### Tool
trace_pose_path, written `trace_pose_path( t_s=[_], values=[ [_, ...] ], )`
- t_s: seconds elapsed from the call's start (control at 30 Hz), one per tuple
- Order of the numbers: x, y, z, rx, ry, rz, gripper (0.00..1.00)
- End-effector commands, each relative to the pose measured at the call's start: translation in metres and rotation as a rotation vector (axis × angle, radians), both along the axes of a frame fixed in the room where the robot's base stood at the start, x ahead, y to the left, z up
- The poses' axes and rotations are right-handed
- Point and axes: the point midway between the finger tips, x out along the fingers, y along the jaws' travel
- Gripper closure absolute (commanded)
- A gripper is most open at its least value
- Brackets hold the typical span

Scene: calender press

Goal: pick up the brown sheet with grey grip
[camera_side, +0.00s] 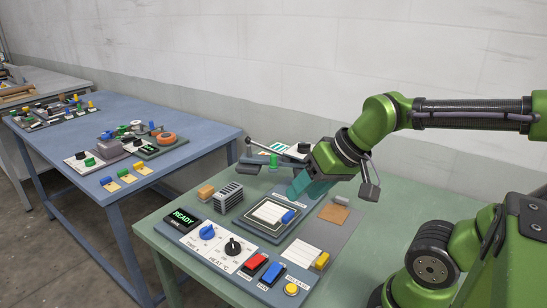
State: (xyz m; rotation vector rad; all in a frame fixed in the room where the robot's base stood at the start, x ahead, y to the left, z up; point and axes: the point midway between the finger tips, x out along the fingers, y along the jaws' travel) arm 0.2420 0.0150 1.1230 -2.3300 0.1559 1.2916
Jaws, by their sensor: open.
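The brown sheet (335,213) lies flat on a grey strip (345,228) at the right of the press unit. A small grip seems to stand at its far edge, but it is too small to tell clearly. My gripper (300,191) is above the far side of the press bed (265,229), to the left of the brown sheet and higher than it. It is open and apart from the sheet. Part of the gap between its fingers is hidden from this side.
A white sheet with a blue grip (288,216) lies on the press bed. Another white sheet with a yellow grip (321,260) lies nearer. A control panel (212,243) reads READY. A ribbed grey block (228,197) stands left. A blue table (115,115) stands behind.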

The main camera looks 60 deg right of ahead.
Motion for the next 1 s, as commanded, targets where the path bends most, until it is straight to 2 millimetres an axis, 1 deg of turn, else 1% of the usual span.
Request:
trace_pose_path(
  t_s=[0.03,0.07,0.1,0.17,0.2,0.27,0.3,0.37,0.4,0.43,0.47,0.5,0.6,0.63,0.7,0.8,0.83,0.93,1.0],
  values=[
    [0.009,-0.016,-0.004,0.001,0.037,-0.056,0.51],
    [0.015,-0.027,-0.006,0.001,0.059,-0.089,0.51],
    [0.023,-0.042,-0.009,-0.005,0.092,-0.124,0.51],
    [0.034,-0.070,-0.013,-0.024,0.145,-0.159,0.51],
    [0.040,-0.091,-0.015,-0.040,0.181,-0.170,0.51],
    [0.047,-0.121,-0.021,-0.066,0.236,-0.170,0.51],
    [0.051,-0.143,-0.025,-0.083,0.272,-0.163,0.51],
    [0.053,-0.176,-0.032,-0.106,0.328,-0.140,0.51],
    [0.053,-0.200,-0.038,-0.120,0.365,-0.117,0.51],
    [0.052,-0.217,-0.043,-0.129,0.393,-0.098,0.51],
    [0.050,-0.234,-0.048,-0.138,0.421,-0.071,0.51],
    [0.047,-0.257,-0.054,-0.150,0.456,-0.030,0.51],
    [0.036,-0.305,-0.069,-0.175,0.529,0.108,0.51],
    [0.033,-0.315,-0.071,-0.184,0.541,0.155,0.51],
    [0.033,-0.328,-0.069,-0.216,0.552,0.265,0.51],
    [0.036,-0.331,-0.059,-0.259,0.547,0.386,0.51],
    [0.035,-0.330,-0.058,-0.263,0.547,0.412,0.51],
    [0.034,-0.328,-0.061,-0.267,0.545,0.462,0.51],
    [0.034,-0.327,-0.069,-0.268,0.544,0.473,0.51]
  ],
)
